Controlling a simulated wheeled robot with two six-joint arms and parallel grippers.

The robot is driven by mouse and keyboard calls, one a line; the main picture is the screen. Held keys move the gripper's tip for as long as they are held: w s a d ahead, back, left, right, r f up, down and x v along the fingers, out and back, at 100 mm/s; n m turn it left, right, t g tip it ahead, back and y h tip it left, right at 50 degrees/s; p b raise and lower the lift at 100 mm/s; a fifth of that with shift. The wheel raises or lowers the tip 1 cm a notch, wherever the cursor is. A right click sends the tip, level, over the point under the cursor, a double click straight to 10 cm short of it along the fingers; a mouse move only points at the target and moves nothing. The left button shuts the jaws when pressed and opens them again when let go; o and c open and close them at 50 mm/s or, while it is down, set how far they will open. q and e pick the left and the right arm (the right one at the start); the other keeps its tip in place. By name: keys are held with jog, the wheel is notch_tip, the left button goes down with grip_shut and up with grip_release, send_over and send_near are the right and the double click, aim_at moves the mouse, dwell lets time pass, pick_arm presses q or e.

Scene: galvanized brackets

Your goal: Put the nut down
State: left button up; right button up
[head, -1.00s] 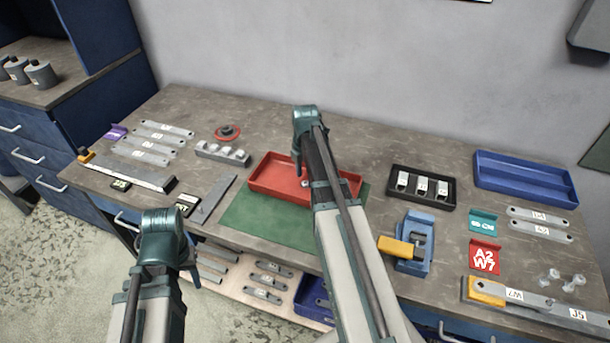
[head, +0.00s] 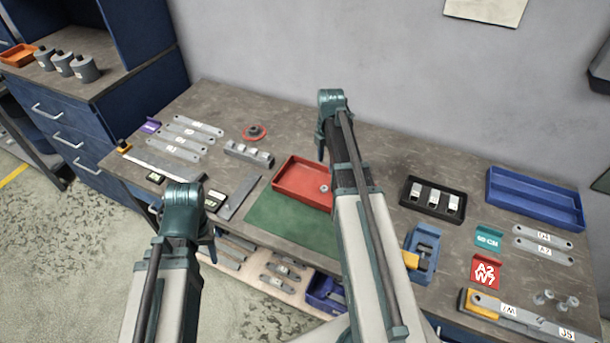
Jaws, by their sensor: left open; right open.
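A small silver nut (head: 324,188) lies in the right part of the red tray (head: 287,192). My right gripper (head: 321,158) is open above the back right of the tray and apart from the nut. Its fingers point down and are mostly hidden by my own arm, which also covers the tray's right end. My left gripper (head: 208,254) is open and empty, low in front of the bench's front edge; its fingers are only partly visible.
A green mat (head: 285,222) lies in front of the tray. A black tray (head: 411,201) with several pale parts, a blue vise (head: 424,240) and a blue tray (head: 530,207) stand to the right. Flat bars and a grey block (head: 236,152) lie to the left.

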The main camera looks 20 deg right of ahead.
jog(key=shift+a, duration=0.1)
jog(key=s+a+m, duration=0.5)
jog(key=a, duration=0.5)
jog(key=s+a+m, duration=0.5)
jog(key=s+a, duration=0.1)
jog(key=a, duration=0.4)
jog(key=s+a+m+h, duration=0.1)
jog(key=s+a+m, duration=0.4)
jog(key=a, duration=0.5)
jog(key=shift+s+a+m, duration=0.15)
jog(key=shift+s+m, duration=0.25)
jog(key=shift+m, duration=0.1)
jog(key=shift+f+b, duration=0.6)
jog(key=shift+b, duration=0.05)
